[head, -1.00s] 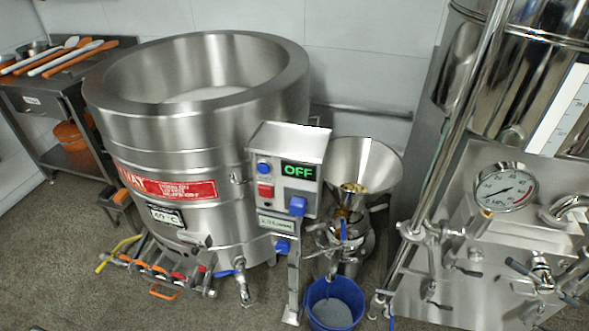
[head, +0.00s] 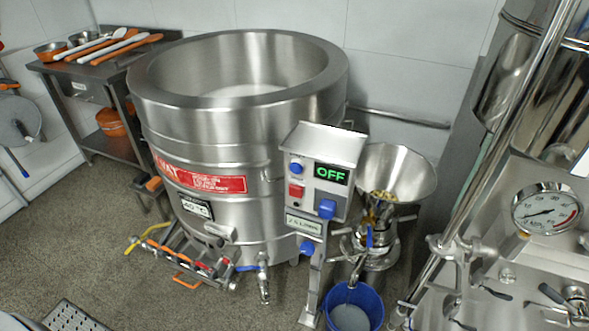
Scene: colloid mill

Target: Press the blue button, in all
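A control box (head: 322,172) on a steel post stands in front of the large steel kettle. Its display (head: 331,174) reads OFF in green. A round blue button (head: 296,168) sits at the upper left of its face, above a red button (head: 296,191). A larger blue knob (head: 327,208) is at the lower right of the face, and another blue knob (head: 306,247) is lower on the post. The colloid mill's steel funnel (head: 397,180) is to the right of the box. Neither of my grippers is in view.
The kettle (head: 245,120) fills the middle, with valves and pipes low at its front. A blue bucket (head: 355,306) stands under the mill. Steel equipment with a pressure gauge (head: 547,208) is on the right. A utensil table (head: 100,95) is at the left. Floor at lower left is mostly clear.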

